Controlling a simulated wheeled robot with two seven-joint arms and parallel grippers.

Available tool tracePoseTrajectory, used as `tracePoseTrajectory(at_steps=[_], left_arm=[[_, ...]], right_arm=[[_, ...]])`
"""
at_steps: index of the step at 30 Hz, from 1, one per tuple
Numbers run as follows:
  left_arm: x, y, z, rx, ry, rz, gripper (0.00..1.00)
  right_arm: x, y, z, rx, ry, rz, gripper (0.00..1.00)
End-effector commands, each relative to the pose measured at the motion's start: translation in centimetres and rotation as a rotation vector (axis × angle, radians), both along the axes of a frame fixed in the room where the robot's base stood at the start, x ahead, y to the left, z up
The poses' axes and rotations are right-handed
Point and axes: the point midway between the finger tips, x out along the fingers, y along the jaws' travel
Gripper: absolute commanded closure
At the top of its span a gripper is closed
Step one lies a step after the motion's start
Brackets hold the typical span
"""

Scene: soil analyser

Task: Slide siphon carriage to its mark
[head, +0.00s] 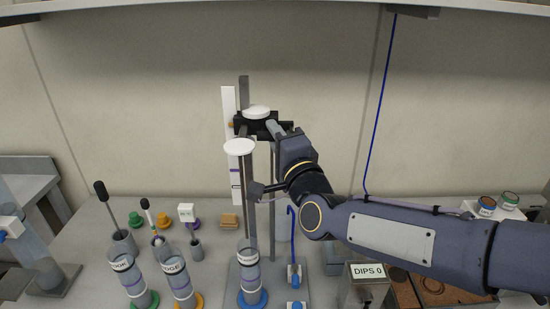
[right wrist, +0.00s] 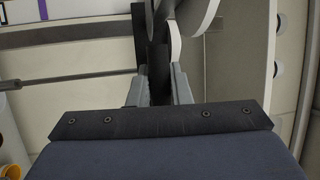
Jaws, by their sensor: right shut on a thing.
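The siphon carriage (head: 256,125) is a dark block with a white disc on top, high on a grey vertical post at the middle of the head view. A white scale strip (head: 229,150) with dark and purple marks stands beside the post. My right gripper (head: 276,130) reaches the carriage from the right and is shut on its dark part. In the right wrist view the gripper's fingers (right wrist: 158,85) close around a dark piece below white discs. The fingers hide part of the carriage. My left gripper cannot be made out in the head view.
Clear cylinders stand in front, one on a blue base (head: 253,296), another on an orange base (head: 187,300). A box reading DIPS 0 (head: 366,270) is at front right. A blue cord (head: 379,110) hangs at right. Small pots and tools stand at left.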

Motion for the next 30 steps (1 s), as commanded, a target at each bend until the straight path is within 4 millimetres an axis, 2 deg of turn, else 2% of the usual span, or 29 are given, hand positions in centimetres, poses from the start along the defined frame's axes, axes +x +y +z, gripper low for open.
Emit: tracePoseTrajectory(at_steps=[1, 6, 12, 21, 22, 24, 27, 30], left_arm=[[0.0, 0.0, 0.7, 0.000, 0.000, 0.000, 0.64], [0.0, 0.0, 1.4, 0.000, 0.000, 0.000, 0.64], [0.0, 0.0, 1.6, 0.000, 0.000, 0.000, 0.64], [0.0, 0.0, 1.5, 0.000, 0.000, 0.000, 0.64], [0.0, 0.0, 1.5, 0.000, 0.000, 0.000, 0.64], [0.0, 0.0, 1.6, 0.000, 0.000, 0.000, 0.64], [0.0, 0.0, 1.6, 0.000, 0.000, 0.000, 0.64], [0.0, 0.0, 1.5, 0.000, 0.000, 0.000, 0.64]], right_arm=[[0.0, -0.1, 1.7, 0.005, -0.006, -0.002, 1.00], [0.0, 0.0, 3.9, 0.004, -0.005, -0.001, 1.00], [0.0, 0.0, 4.8, 0.002, -0.005, -0.002, 1.00], [0.0, -0.1, 5.1, 0.005, -0.011, -0.003, 1.00], [0.0, -0.1, 5.1, 0.006, -0.012, -0.003, 0.80], [0.0, -0.1, 5.1, 0.006, -0.012, -0.003, 0.70], [0.0, -0.1, 5.0, 0.005, -0.009, -0.003, 0.60], [0.0, -0.1, 4.9, 0.003, -0.006, -0.002, 0.60]])
